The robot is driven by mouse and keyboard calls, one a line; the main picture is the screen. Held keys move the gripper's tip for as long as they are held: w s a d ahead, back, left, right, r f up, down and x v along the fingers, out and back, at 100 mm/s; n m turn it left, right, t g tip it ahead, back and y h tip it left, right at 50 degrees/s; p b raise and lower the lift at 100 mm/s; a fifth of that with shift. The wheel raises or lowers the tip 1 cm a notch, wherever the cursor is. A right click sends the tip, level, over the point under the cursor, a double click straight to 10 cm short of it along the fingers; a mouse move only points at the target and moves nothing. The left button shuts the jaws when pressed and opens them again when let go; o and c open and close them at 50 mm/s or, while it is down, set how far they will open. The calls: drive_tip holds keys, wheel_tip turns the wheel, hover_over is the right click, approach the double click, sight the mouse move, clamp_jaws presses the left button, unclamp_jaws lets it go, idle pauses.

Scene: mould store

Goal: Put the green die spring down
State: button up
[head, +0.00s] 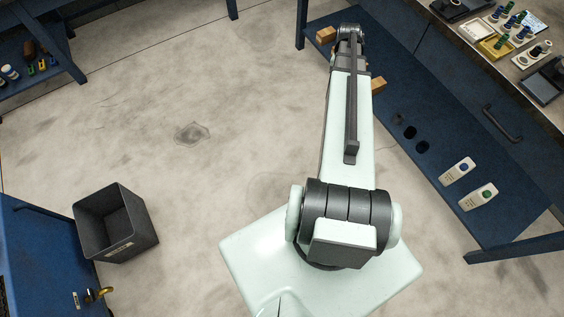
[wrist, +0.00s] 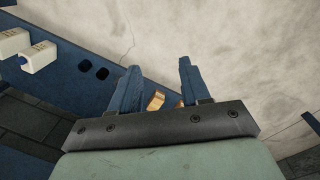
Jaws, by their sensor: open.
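My gripper (wrist: 158,66) is open in the wrist view, with nothing between its two blue fingers. It is over the edge of a blue shelf, with pale floor beyond. In the head view my arm reaches to the top, and its fingers cannot be made out. No spring shows in the wrist view. Small green pieces that may be die springs show in the head view: one in a yellow tray (head: 496,47) on the bench, and a round green piece (head: 489,193) on a white holder on the shelf. I cannot tell which is the green die spring.
The blue shelf (head: 440,135) carries wooden blocks (head: 378,84), dark round holes or pieces (head: 410,132) and another white holder (head: 457,171) with a blue piece. The bench (head: 470,70) above is crowded. A dark bin (head: 115,222) stands on the floor at left. The middle floor is clear.

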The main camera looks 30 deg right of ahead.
drive_tip(key=s+a+f+n+g, duration=0.1)
drive_tip(key=s+a+f+n, duration=0.1)
drive_tip(key=a+f, duration=0.45)
drive_tip(key=s+a+f+n+g+y, duration=0.15)
drive_tip(key=a+f, duration=0.25)
drive_tip(key=a, duration=0.6)
drive_tip(key=s+a+f+n+h, duration=0.1)
drive_tip(key=s+a+f+n, duration=0.1)
drive_tip(key=a+f, duration=0.45)
drive_tip(key=s+a+f+n+g, duration=0.1)
drive_tip(key=s+a+f+n, duration=0.1)
drive_tip(key=s+a, duration=0.6)
drive_tip(key=s+a+f+n+g, duration=0.2)
drive_tip(key=s+a+f+n, duration=0.1)
drive_tip(key=s+a, duration=0.6)
drive_tip(key=shift+s+f, duration=0.5)
drive_tip(key=shift+s, duration=0.35)
